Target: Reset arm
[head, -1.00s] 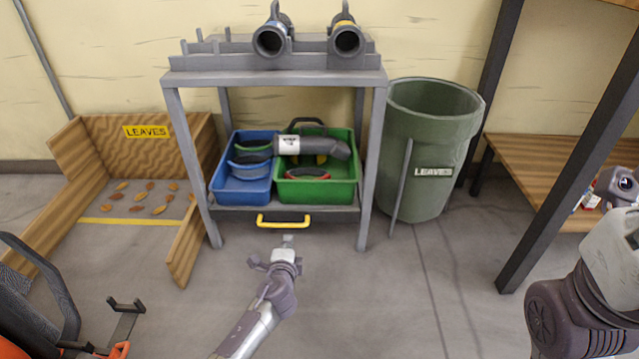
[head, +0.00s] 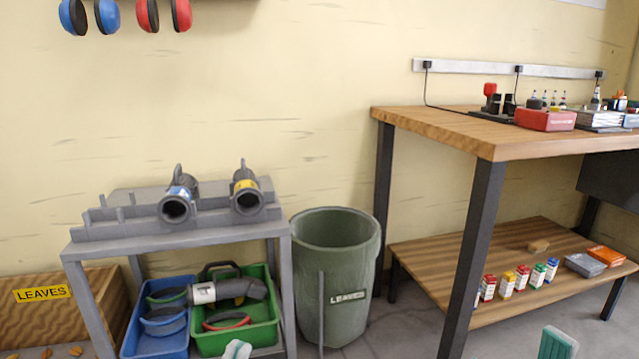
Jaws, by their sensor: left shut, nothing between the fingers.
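My left gripper (head: 237,349) shows only as a pale fingertip part at the bottom edge, in front of the green tray (head: 270,338). It is shut and empty; the rest of the arm is below the picture.
A grey rack cart (head: 85,247) holds two dark tubes on top, with a blue tray (head: 165,345) and the green tray below. A green leaf bin (head: 340,265) stands beside it. A wooden workbench (head: 430,122) with a lower shelf stands right. A leaf box (head: 60,310) is left.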

